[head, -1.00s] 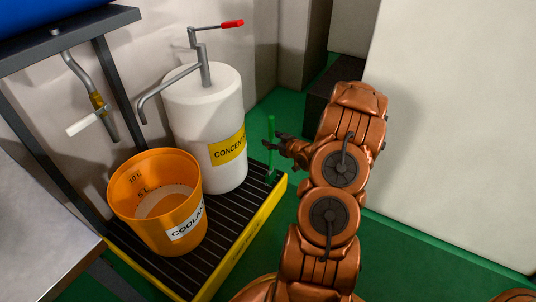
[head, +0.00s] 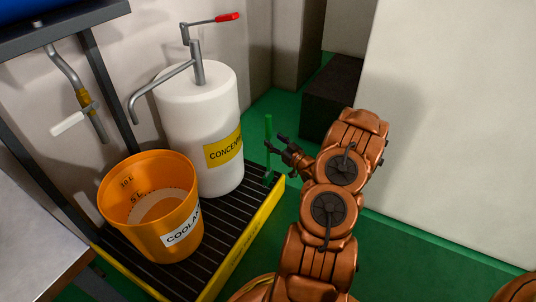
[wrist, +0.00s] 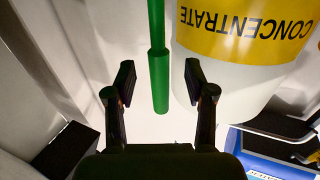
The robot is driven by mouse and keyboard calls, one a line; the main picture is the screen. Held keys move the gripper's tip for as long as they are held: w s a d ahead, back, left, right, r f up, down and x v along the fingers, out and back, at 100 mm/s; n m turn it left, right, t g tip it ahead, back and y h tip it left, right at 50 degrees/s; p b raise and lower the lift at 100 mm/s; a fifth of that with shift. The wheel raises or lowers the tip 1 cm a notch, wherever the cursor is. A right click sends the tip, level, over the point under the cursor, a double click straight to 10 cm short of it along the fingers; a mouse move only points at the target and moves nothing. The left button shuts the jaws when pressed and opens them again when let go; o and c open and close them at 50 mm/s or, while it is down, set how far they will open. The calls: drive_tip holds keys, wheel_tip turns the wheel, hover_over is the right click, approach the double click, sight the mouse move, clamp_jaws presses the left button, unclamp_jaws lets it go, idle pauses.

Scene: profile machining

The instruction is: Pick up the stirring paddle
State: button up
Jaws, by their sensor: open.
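The stirring paddle (head: 268,135) is a thin green upright rod at the right corner of the drip tray, beside the white concentrate drum (head: 200,105). My gripper (head: 275,142) is just right of it, with its fingers pointing toward it. In the wrist view, my gripper (wrist: 160,85) is open, and the green paddle (wrist: 158,70) appears between the two fingers, with gaps on both sides. It has a thicker section toward the palm. I cannot tell the depth between fingers and rod.
An orange coolant bucket (head: 150,215) stands on the black-slatted tray with a yellow edge (head: 245,240). The drum has a pump with a red handle (head: 227,17). A dark box (head: 330,95) stands behind my arm. Green floor (head: 410,245) is clear at right.

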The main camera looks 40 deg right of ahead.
sight(270, 136)
drive_tip(key=shift+w+d+b, duration=0.15)
drive_tip(key=shift+w+b, duration=0.25)
drive_tip(key=shift+w, duration=0.75)
drive_tip(key=shift+w+d+b, duration=0.15)
drive_tip(key=shift+w+b, duration=0.25)
drive_tip(key=shift+w, duration=0.75)
clamp_jaws()
